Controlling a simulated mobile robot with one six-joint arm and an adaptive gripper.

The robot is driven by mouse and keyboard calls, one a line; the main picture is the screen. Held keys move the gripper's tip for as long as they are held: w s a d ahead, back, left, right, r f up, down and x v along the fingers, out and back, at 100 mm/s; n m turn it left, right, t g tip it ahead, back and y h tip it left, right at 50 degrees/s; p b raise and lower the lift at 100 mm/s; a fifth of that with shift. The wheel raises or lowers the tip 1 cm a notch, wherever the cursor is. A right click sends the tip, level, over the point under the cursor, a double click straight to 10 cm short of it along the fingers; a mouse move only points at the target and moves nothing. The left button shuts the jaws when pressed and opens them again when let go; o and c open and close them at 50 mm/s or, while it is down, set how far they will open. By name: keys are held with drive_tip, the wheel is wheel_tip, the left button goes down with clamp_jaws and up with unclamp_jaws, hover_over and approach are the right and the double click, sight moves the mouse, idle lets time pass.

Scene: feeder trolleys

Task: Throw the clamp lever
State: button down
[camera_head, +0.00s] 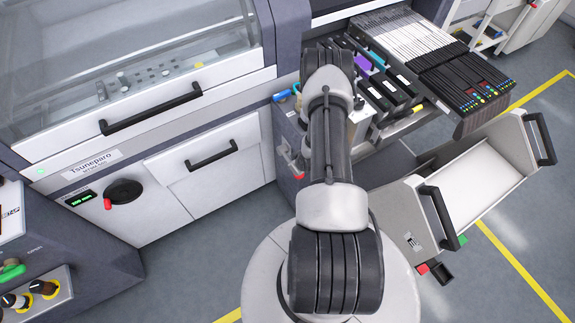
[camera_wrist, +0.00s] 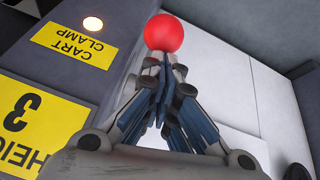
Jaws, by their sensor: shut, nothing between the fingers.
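The clamp lever's red ball knob (camera_wrist: 164,32) shows at the top middle of the wrist view, just beyond my fingertips. Its stem is hidden behind my fingers. My gripper (camera_wrist: 164,66) is shut and empty, its tips at the lower edge of the ball; I cannot tell whether they touch it. A yellow "CART CLAMP" label (camera_wrist: 75,40) and a lit round lamp (camera_wrist: 93,24) are on the dark panel to the left. In the head view my arm hides the gripper; a small red part (camera_head: 299,177) shows low beside the arm, on the machine's side.
A feeder trolley (camera_head: 465,190) with a pale tray and black handles stands at the right. Feeders (camera_head: 455,75) fill the bay above it. The machine's front (camera_head: 215,165) is at the left. Grey floor lies open in front.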

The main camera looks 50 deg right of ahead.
drive_tip(key=shift+t+h, duration=0.3)
drive_tip(key=shift+t, duration=0.6)
drive_tip(key=f+b, duration=0.2)
drive_tip(key=s+f+b, duration=0.1)
drive_tip(key=f+b, duration=0.1)
drive_tip(key=f, duration=0.1)
drive_tip(key=shift+s+a+f, duration=0.1)
drive_tip(key=shift+s, duration=0.05)
drive_tip(key=shift+w+f+b, duration=0.2)
drive_tip(key=shift+f+b, duration=1.9)
drive_tip(key=shift+f, duration=0.1)
